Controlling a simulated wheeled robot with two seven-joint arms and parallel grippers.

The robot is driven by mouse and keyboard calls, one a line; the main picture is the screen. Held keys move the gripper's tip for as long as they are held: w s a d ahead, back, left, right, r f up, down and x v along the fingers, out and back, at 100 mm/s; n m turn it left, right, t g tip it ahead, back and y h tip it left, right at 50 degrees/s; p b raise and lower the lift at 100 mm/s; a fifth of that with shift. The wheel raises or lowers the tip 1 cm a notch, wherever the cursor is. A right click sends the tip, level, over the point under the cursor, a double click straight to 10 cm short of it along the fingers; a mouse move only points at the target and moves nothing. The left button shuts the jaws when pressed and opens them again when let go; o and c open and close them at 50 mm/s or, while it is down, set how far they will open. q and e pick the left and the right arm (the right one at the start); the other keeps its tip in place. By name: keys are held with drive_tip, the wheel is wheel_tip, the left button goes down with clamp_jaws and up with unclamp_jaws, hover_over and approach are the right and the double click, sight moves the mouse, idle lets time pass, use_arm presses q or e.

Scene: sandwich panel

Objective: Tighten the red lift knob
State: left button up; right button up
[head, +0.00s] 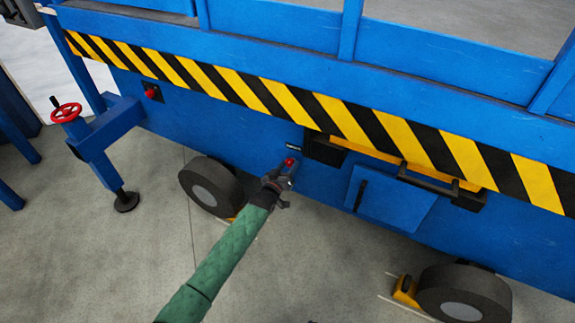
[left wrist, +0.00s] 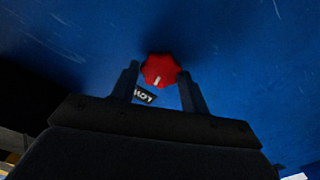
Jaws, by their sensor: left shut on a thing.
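The red lift knob (head: 290,161) is on the blue side panel of the lift, just under a small dark label (head: 290,148). In the left wrist view the knob (left wrist: 160,70) is a lobed red disc with a short white mark. My left gripper (head: 283,174) reaches it from below, its green-sleeved arm coming from the lower left. In the left wrist view its fingers (left wrist: 160,78) stand on either side of the knob, shut on it. The label (left wrist: 145,96) shows partly behind, upside down. My right gripper is not in view.
A second small red knob (head: 152,93) is on the panel at upper left, near a red handwheel (head: 66,113) on an outrigger. A blue hatch (head: 390,200) with a black handle is right of the gripper. Wheels (head: 212,187) stand below; open concrete floor lies in front.

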use_arm(q)
drive_tip(key=shift+s+d+f+m+p, duration=0.1)
drive_tip(key=shift+m+p, duration=0.25)
drive_tip(key=shift+m, duration=0.85)
drive_tip(key=o, duration=1)
drive_tip(key=shift+c, duration=0.2)
drive_tip(key=v, duration=0.7)
drive_tip(key=shift+s+a, duration=0.25)
drive_tip(key=shift+s, duration=0.05)
